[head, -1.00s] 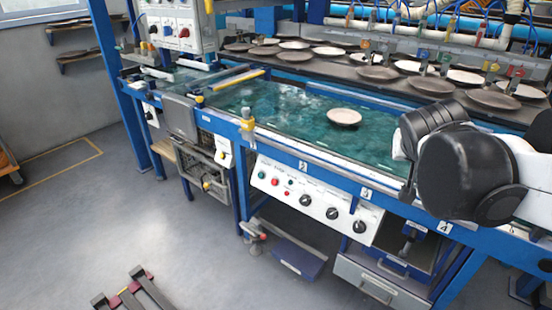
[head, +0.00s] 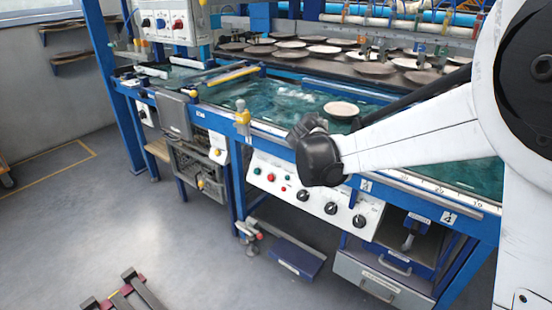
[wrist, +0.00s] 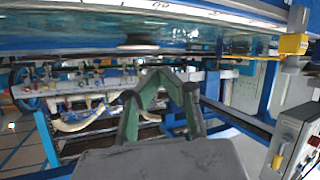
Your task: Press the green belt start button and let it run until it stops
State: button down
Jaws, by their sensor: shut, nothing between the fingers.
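The white control panel (head: 318,202) sits on the front of the blue frame below the belt. At its left end are a green button (head: 257,171), a red button beside it and a further green one (head: 286,176). Black knobs fill its right part. The teal wet belt (head: 285,100) carries one pale plate (head: 341,109), which also shows in the wrist view (wrist: 137,46). My gripper (wrist: 160,76) is shut and empty in the wrist view, touching nothing that I can see. In the head view my arm's black joint is above the panel; the gripper is not distinguishable there.
Rows of plates stand on the rack (head: 345,68) behind the belt. A control cabinet (head: 170,22) hangs at upper left. Crates, a drawer (head: 383,275) and a blue pedal plate (head: 297,260) lie below.

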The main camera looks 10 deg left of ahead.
aim_at(257, 171)
jog(key=w+a+f+b, duration=0.1)
jog(key=a+f, duration=0.2)
jog(key=a, duration=0.1)
jog(key=w+a+f+n+t+y, duration=0.1)
jog(key=a+f, duration=0.3)
jog(key=a, duration=0.1)
jog(key=w+a+f+y+b, duration=0.1)
jog(key=w+a+f, duration=0.1)
jog(key=a, duration=0.3)
jog(key=shift+a+f+n+b, duration=0.15)
jog(key=shift+f+n+b, duration=0.2)
jog(key=shift+f, duration=0.45)
jog(key=s+a+f+n+t+y+b, duration=0.1)
jog(key=a+f+y+b, duration=0.1)
jog(key=a+f, duration=1.1)
jog(key=shift+s+a+f+n+y+b, duration=0.25)
jog(key=shift+a+n+y+b, duration=0.15)
jog(key=shift+a+y, duration=0.3)
jog(key=shift+w, duration=0.1)
jog(key=shift+w+d+f+b, duration=0.2)
jog(key=shift+w+d+f, duration=0.45)
jog(key=shift+w, duration=0.5)
jog(key=shift+w+d+f+b, duration=0.2)
jog(key=shift+w+d+f, duration=0.2)
jog(key=shift+w+f, duration=0.6)
jog(key=shift+w+d+f+b, duration=0.2)
jog(key=shift+w+d+f, duration=0.35)
jog(key=shift+w, duration=0.75)
jog(key=shift+w, duration=0.15)
